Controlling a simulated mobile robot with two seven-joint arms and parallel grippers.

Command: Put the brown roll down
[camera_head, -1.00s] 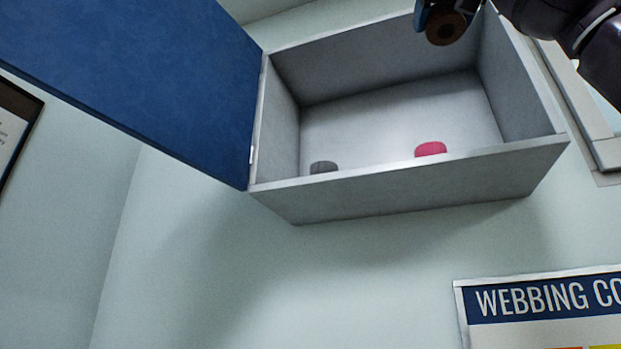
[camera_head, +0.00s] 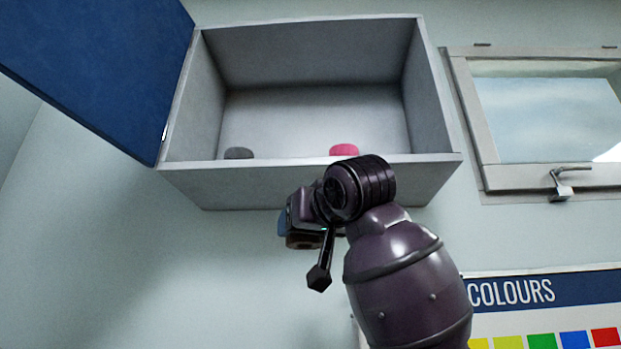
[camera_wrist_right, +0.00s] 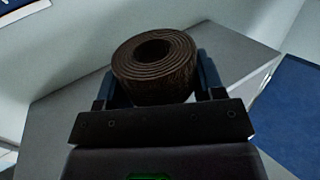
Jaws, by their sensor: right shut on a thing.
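The brown roll (camera_wrist_right: 155,72) is a coiled strap with a hollow middle, held between the blue-sided fingers of my right gripper (camera_wrist_right: 155,88) in the right wrist view. In the head view the brown roll (camera_head: 302,240) shows only in part, below my right gripper (camera_head: 298,225) and partly hidden by my wrist. The gripper is in front of and below the front edge of the open grey wall cabinet (camera_head: 300,185). My left gripper is not in view.
Inside the cabinet stand a grey roll (camera_head: 239,153) at the left and a pink roll (camera_head: 344,150) right of the middle. The blue door (camera_head: 95,65) is swung open to the left. A window (camera_head: 545,120) and a colour chart (camera_head: 550,292) are on the right.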

